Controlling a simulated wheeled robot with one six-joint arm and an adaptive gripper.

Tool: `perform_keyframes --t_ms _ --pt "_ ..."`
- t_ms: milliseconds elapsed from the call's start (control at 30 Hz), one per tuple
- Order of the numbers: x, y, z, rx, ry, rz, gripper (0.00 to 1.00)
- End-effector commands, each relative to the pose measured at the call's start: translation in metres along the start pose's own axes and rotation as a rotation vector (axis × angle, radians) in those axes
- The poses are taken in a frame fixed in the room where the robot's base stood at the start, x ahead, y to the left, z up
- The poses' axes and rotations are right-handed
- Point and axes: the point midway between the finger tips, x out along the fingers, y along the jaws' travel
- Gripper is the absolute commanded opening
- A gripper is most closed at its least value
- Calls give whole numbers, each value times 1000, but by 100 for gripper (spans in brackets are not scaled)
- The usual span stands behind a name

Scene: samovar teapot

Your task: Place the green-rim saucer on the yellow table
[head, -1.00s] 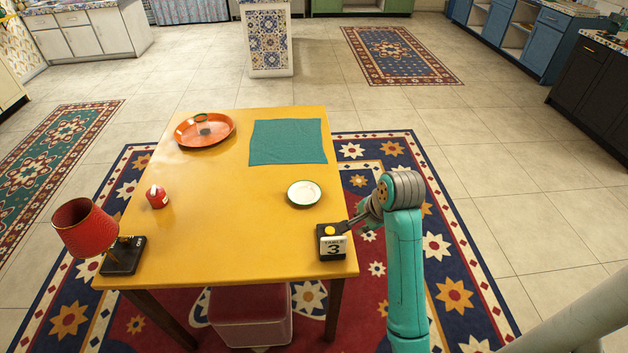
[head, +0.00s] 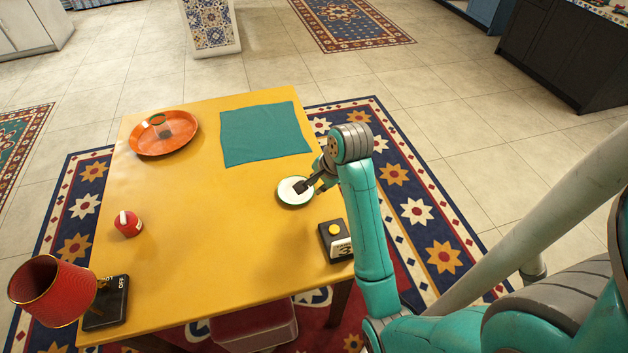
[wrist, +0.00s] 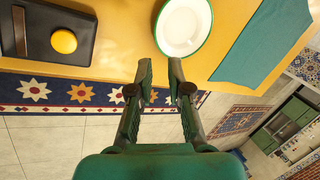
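The green-rim saucer (head: 290,190), white with a thin green edge, lies flat on the right part of the yellow table (head: 190,230). It also shows at the top of the wrist view (wrist: 184,24), just beyond my fingertips. My gripper (head: 303,187) appears over the saucer's right side in the head view. In the wrist view my gripper (wrist: 161,78) is open, with an empty gap between the two fingers. I cannot tell whether a fingertip touches the rim.
A teal cloth (head: 262,135) and an orange tray (head: 150,142) lie at the back. A black block with a yellow button (head: 330,245) stands near the front right corner. A red timer (head: 127,226) and a red lamp (head: 52,290) are at left. The table's middle is clear.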

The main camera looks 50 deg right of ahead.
Motion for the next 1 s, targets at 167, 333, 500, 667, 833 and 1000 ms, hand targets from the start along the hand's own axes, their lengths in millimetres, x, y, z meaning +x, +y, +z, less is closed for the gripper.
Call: perform_keyframes --t_ms 167,333,500,667,833,1000 --pt "3 0 0 0 -1 1 18" --pt "19 1 1 0 -2 3 18" --pt "47 0 0 0 -2 3 18" --pt "73 0 0 0 -2 2 18" --pt "95 0 0 -1 -1 1 18" --pt "106 0 0 -1 0 0 18"
